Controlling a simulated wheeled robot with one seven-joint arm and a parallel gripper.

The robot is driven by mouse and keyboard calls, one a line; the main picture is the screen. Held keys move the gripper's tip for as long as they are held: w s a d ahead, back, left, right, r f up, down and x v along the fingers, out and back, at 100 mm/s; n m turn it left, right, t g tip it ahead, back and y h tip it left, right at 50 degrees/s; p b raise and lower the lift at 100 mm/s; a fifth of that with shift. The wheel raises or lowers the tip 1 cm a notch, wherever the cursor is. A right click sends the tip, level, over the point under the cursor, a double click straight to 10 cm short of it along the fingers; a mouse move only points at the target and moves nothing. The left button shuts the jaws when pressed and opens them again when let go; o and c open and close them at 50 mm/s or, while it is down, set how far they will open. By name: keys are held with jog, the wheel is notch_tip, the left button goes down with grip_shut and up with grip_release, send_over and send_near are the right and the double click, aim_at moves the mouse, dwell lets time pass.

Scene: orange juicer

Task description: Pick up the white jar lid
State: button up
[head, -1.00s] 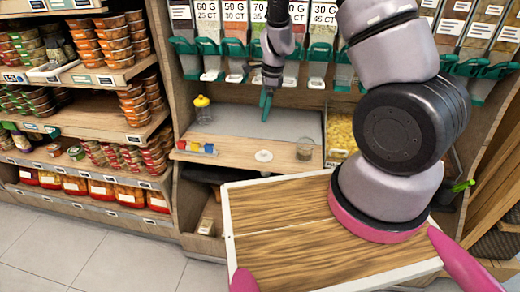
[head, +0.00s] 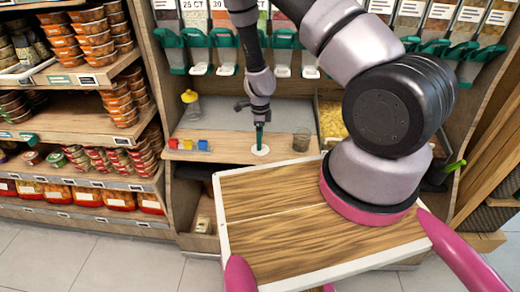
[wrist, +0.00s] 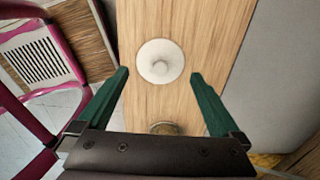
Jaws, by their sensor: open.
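The white jar lid (head: 260,150) lies flat on the wooden counter ledge (head: 231,153). In the wrist view the lid (wrist: 160,61) is a round white disc with a small knob at its centre. My gripper (head: 260,142) points down over the lid in the head view. In the wrist view my gripper (wrist: 158,85) has its two green fingers spread wide, one on each side of the lid's line, with nothing between them. The lid shows just beyond the fingertips. The exact height gap to the lid cannot be told.
A glass jar (head: 301,140) stands right of the lid, and its rim (wrist: 164,128) shows between the fingers in the wrist view. Small coloured blocks (head: 187,145) and a yellow-topped bottle (head: 190,104) are to the left. Dispensers (head: 226,50) hang behind.

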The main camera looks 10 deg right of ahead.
aim_at(265, 150)
notch_tip(265, 150, down, 4)
jog(key=shift+r, duration=0.15)
jog(key=c, duration=1.5)
